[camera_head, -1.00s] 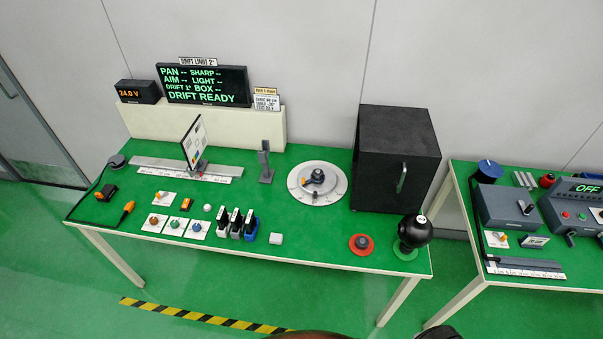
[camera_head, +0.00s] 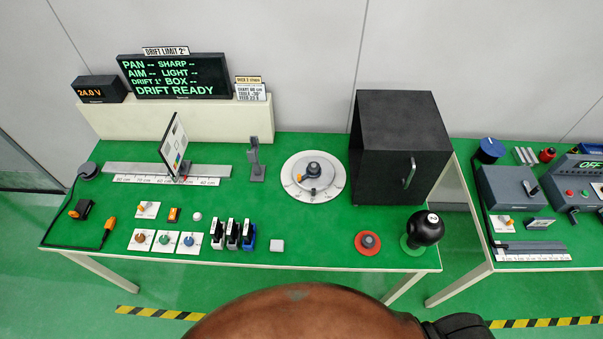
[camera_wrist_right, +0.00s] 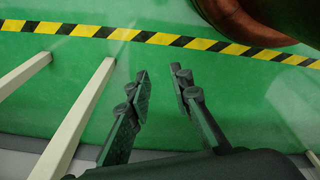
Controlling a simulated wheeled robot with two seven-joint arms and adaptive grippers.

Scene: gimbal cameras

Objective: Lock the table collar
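A round pale turntable with a graduated rim (camera_head: 330,190) lies on the green table, left of the black box. On its middle sits a dark round hub (camera_head: 314,169) with a small orange lever (camera_head: 299,178) at its left side. I cannot tell from this distance whether this lever belongs to the collar or whether it is locked. My right gripper (camera_wrist_right: 162,75) is open and empty in the right wrist view, over the green floor, away from the turntable. My left gripper is not in view.
A black box (camera_head: 400,145) stands right of the turntable. A black ball-topped device (camera_head: 427,228) and a red-based knob (camera_head: 368,241) are near the front edge. A grey upright post (camera_head: 256,160) is to the left. Green tabletop in front of the turntable is mostly clear.

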